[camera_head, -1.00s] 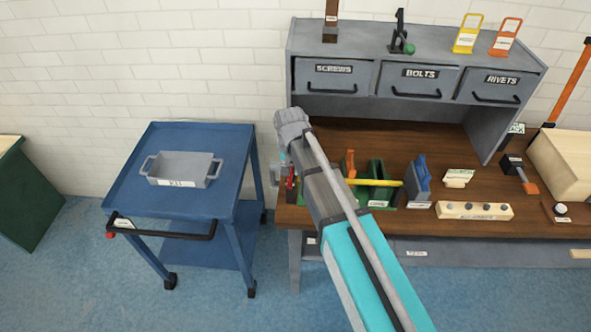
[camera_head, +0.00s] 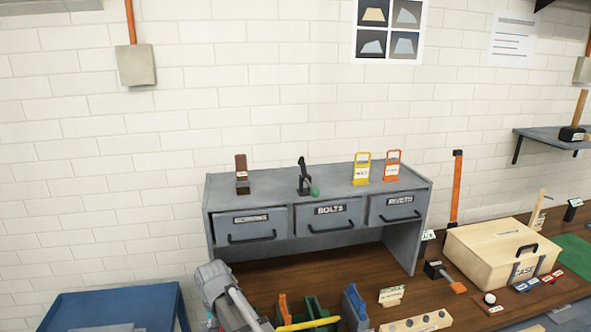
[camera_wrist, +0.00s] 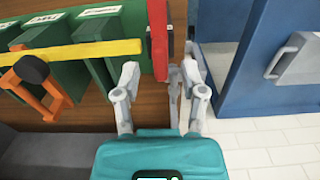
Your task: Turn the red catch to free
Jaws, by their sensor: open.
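A red bar that appears to be the catch (camera_wrist: 160,38) stands upright in the wrist view, at the end of a yellow bar (camera_wrist: 85,50). Its lower end shows between the fingertips of my gripper (camera_wrist: 160,70). The fingers are open and apart; I cannot tell how far the red bar is from them in depth. Whether the catch is locked or free cannot be read. In the head view the yellow bar (camera_head: 308,324) shows at the bottom edge, and my wrist covers the red bar's area.
Green bins (camera_wrist: 100,30) and an orange clamp (camera_wrist: 40,92) lie left of the red bar in the wrist view. A blue cart (camera_wrist: 245,60) with a grey tray (camera_wrist: 300,58) stands right. The head view shows a grey drawer cabinet (camera_head: 320,175) and a wooden case (camera_head: 495,250) on the bench.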

